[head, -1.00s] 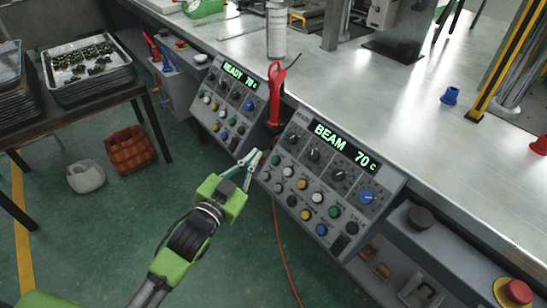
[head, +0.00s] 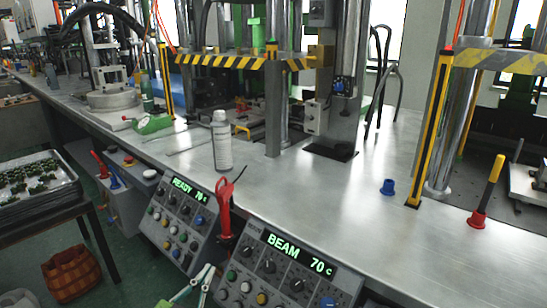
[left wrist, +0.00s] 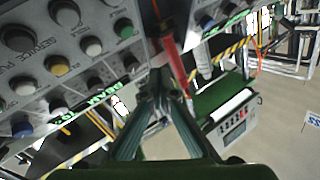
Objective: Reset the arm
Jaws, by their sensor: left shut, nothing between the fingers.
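My left gripper (head: 193,287) shows at the bottom of the head view, in front of the gap between two control panels. Its fingers are shut and empty. In the left wrist view the closed fingertips (left wrist: 160,82) are close to the panel face, apart from or touching it I cannot tell. The nearer control panel (head: 277,277) reads BEAM 70 c, and the other control panel (head: 182,219) reads READY 70 c. The red-handled tool (head: 224,207) stands between the panels. My right gripper is not in view.
A metal bench (head: 300,202) runs across the view. A tray of green parts (head: 66,188) sits at left, with a brown basket (head: 70,273) on the floor below.

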